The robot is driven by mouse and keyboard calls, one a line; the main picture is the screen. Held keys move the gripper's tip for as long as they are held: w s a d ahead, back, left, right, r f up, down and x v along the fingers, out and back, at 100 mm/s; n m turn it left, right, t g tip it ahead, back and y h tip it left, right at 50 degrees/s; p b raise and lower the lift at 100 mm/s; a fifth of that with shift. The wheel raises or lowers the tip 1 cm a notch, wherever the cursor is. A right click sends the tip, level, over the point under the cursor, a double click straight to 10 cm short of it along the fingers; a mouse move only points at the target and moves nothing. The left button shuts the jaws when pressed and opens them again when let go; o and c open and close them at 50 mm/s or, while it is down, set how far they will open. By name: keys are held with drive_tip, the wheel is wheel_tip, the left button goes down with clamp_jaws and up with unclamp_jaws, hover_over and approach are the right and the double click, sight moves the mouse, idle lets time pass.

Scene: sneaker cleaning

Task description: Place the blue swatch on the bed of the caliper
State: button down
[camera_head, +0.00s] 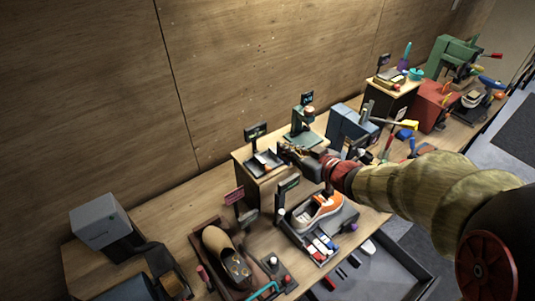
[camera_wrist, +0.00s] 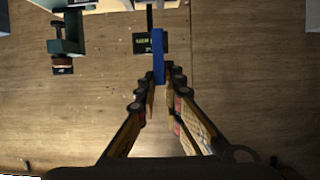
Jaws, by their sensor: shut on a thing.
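The blue swatch (camera_wrist: 158,55) shows edge-on as a narrow upright strip in the wrist view, held between the fingertips of my gripper (camera_wrist: 160,75). My gripper (camera_head: 290,149) is shut on it, above the raised wooden stand in the head view. The swatch cannot be made out there. A green upright instrument (camera_head: 304,128) with a flat base, which looks like the caliper, stands just behind my gripper. It also shows at the upper left of the wrist view (camera_wrist: 68,40), which looks upside down. The swatch appears clear of it.
A small sign (camera_head: 255,131) and a dark tray (camera_head: 265,161) sit left of the instrument. An orange sneaker (camera_head: 318,211) and swatches (camera_head: 322,247) lie in a tray below my arm. A blue box (camera_head: 352,127) stands to the right. The wooden wall is close behind.

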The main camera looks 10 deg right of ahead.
drive_tip(key=w+f, duration=0.3)
drive_tip(key=w, duration=0.1)
drive_tip(key=w+f+b, duration=0.1)
drive_tip(key=w+f, duration=0.2)
drive_tip(key=w, duration=0.1)
drive_tip(key=w+a+f, duration=0.1)
drive_tip(key=w+f, duration=0.2)
drive_tip(key=w, duration=0.2)
drive_tip(key=shift+f+b, duration=0.25)
drive_tip(key=shift+b, duration=0.15)
drive_tip(key=shift+w+f, duration=0.1)
drive_tip(key=shift+f, duration=1.45)
drive_tip(key=shift+f, duration=0.15)
drive_tip(key=c, duration=2.4)
unclamp_jaws()
drive_tip(key=o, duration=0.5)
